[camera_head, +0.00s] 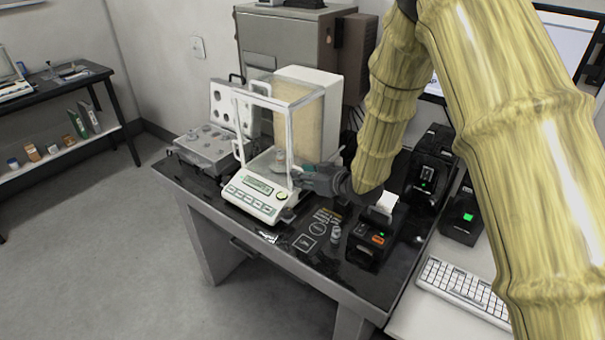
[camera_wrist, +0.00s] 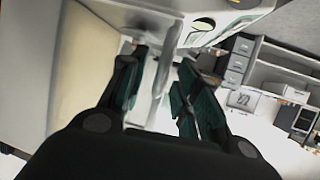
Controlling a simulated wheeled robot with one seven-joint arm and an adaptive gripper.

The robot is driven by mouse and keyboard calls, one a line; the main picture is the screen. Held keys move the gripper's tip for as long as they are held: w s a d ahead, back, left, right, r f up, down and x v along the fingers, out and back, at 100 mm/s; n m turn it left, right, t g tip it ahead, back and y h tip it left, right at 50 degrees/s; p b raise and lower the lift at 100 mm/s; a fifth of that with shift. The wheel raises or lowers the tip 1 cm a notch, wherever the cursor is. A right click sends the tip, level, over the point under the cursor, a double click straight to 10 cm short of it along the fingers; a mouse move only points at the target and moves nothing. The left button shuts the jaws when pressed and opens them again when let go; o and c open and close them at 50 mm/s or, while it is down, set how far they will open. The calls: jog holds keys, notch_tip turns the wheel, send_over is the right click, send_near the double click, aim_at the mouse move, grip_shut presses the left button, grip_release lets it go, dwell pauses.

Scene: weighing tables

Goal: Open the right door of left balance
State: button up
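The balance (camera_head: 257,195) is white with a glass draft shield and stands on the dark table, left of my gripper. Its right door (camera_head: 305,125) is a clear panel in a pale frame; I cannot tell whether it is fully shut. My gripper (camera_head: 305,180) is low at the right side of the balance, near the door's front edge. In the wrist view my gripper (camera_wrist: 163,62) is open, its dark green fingers apart on either side of a pale upright bar (camera_wrist: 158,85), seemingly the door's handle. A gap shows between the bar and the right finger. The bar's lower end is hidden.
A small black printer (camera_head: 375,240) stands right of my gripper, with more black devices (camera_head: 430,165) behind it. An open weight case (camera_head: 207,150) is left of the balance. A keyboard (camera_head: 465,288) lies on the right table. Open floor lies at front left.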

aim_at(322, 152)
jog(key=shift+w+a+f, duration=0.25)
jog(key=shift+w+a, duration=0.15)
jog(key=shift+w, duration=0.05)
grip_shut()
jog(key=w+d, duration=0.3)
jog(key=w, duration=0.1)
jog(key=w+d+p, duration=0.1)
jog(key=w+d, duration=0.2)
jog(key=w, duration=0.1)
jog(key=w+d, duration=0.3)
jog(key=w, duration=0.1)
jog(key=shift+w, duration=0.1)
grip_release()
